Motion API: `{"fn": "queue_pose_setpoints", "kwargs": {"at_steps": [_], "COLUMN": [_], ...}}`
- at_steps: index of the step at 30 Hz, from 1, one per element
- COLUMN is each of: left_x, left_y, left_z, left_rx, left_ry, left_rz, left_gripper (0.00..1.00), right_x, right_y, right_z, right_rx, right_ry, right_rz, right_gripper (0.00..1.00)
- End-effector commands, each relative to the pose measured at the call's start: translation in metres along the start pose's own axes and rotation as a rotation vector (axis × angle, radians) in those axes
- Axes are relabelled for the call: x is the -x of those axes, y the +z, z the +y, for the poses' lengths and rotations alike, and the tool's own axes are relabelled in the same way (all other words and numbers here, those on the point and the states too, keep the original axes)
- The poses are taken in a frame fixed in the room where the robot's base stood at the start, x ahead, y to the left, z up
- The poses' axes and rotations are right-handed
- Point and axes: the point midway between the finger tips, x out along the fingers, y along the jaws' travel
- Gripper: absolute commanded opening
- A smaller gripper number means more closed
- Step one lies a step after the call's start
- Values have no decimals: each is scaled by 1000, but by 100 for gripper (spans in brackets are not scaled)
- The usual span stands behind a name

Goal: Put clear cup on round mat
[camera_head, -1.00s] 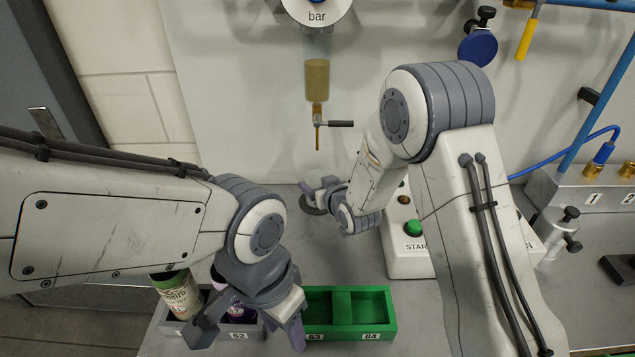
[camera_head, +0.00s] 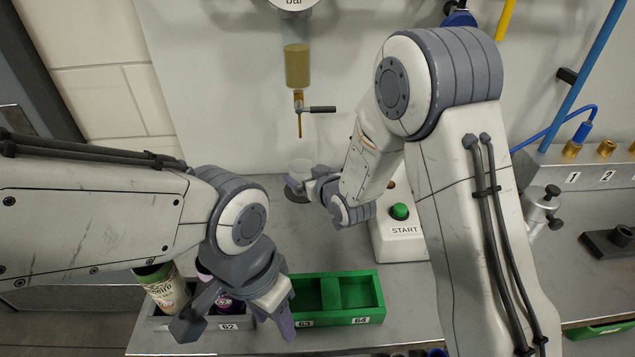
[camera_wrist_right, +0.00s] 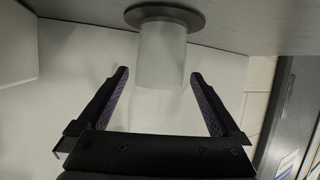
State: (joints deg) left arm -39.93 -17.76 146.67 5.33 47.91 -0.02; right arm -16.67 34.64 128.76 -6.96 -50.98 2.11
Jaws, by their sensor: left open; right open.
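The clear cup (camera_head: 300,167) stands on the round dark mat (camera_head: 296,196) under the dispenser nozzle. In the right wrist view the picture is inverted, and the cup (camera_wrist_right: 160,55) hangs base-up against the mat (camera_wrist_right: 190,16). My right gripper (camera_head: 306,186) is open at the cup; in the wrist view the cup's rim end lies between its fingertips (camera_wrist_right: 158,75), with gaps on both sides. My left gripper (camera_head: 236,328) is open and empty at lower left, over the bottle tray, away from the cup and mat. It partly hides the bottles.
A dispenser nozzle (camera_head: 299,125) hangs above the mat. A control box with a green START button (camera_head: 399,211) stands right of it. A green tray (camera_head: 376,310) and a grey tray (camera_head: 240,323) with bottles (camera_head: 165,292) lie in front. Bare counter lies between mat and trays.

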Motion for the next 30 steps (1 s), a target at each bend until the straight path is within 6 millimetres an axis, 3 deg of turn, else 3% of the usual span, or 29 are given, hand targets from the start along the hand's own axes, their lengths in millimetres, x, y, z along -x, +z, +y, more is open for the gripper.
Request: {"fn": "queue_pose_setpoints", "kwargs": {"at_steps": [9, 15, 21, 26, 30], "left_x": [-14, -15, -15, -15, -15], "left_y": [1, 1, 1, 1, 1], "left_z": [-1, -1, -1, -1, -1], "left_rx": [0, 0, 0, 0, 0], "left_ry": [0, 0, 0, 0, 0], "left_rz": [0, 0, 0, 0, 0], "left_gripper": [50, 50, 50, 50, 50], "right_x": [66, 85, 89, 102, 136], "right_y": [1, 0, 1, 12, 34], "right_z": [0, 0, -2, -20, -48], "right_rx": [-1, 0, 2, 20, 46], "right_ry": [2, 1, -2, -17, -48], "right_rz": [2, 1, -12, -141, -364], "right_gripper": [100, 100, 100, 100, 100]}}
